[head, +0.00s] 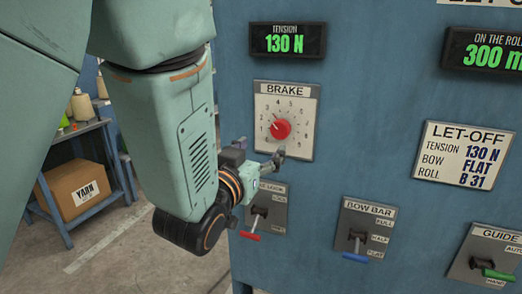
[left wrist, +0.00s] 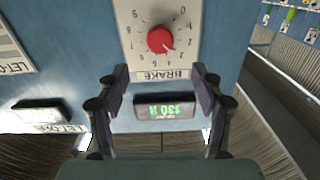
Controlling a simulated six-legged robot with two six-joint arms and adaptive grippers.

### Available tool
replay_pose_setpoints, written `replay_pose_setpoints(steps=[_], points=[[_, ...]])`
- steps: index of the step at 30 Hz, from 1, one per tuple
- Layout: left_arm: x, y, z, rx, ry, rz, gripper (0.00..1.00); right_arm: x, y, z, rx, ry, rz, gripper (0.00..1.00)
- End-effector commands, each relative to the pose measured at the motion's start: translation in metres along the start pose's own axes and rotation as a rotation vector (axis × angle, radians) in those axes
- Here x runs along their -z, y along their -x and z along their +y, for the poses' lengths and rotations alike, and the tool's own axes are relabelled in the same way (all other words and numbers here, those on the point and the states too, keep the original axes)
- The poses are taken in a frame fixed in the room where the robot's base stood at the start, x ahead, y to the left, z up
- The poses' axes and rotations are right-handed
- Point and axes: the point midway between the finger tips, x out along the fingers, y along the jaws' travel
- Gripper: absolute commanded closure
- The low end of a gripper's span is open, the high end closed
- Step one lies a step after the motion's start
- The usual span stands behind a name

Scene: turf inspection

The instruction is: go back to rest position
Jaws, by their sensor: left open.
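My left gripper (head: 270,160) is open and empty in front of the blue machine panel, just below the brake dial (head: 302,145). The dial's red knob (head: 281,129) is clear of the fingers in the head view. In the left wrist view, which sees the panel upside down, the two fingers (left wrist: 160,78) stand apart with the red knob (left wrist: 160,40) beyond them. Nothing is between the fingertips. My left arm crosses the left part of the head view. My right gripper is in neither view.
Below the dial is a red-handled lever (head: 250,236), its label partly hidden by my gripper. The blue bow bar lever (head: 355,257) and green guide lever (head: 498,274) are to the right. A tension display (head: 288,40) reads 130 N. A yarn box (head: 82,190) sits under a bench at left.

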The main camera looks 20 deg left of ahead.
Motion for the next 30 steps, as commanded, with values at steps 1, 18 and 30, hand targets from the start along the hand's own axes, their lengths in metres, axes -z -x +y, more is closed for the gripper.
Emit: replay_pose_setpoints(steps=[1, 18, 30], points=[[0.0, 0.0, 0.0, 0.0, 0.0, 0.0, 0.33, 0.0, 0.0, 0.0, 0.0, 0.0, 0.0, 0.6], [-0.041, 0.004, -0.004, 0.01, -0.042, -0.18, 0.33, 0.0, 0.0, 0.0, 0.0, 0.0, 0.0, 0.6], [-0.257, 0.099, -0.009, 0.002, -0.014, -0.838, 0.33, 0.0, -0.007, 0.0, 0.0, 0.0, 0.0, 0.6]])
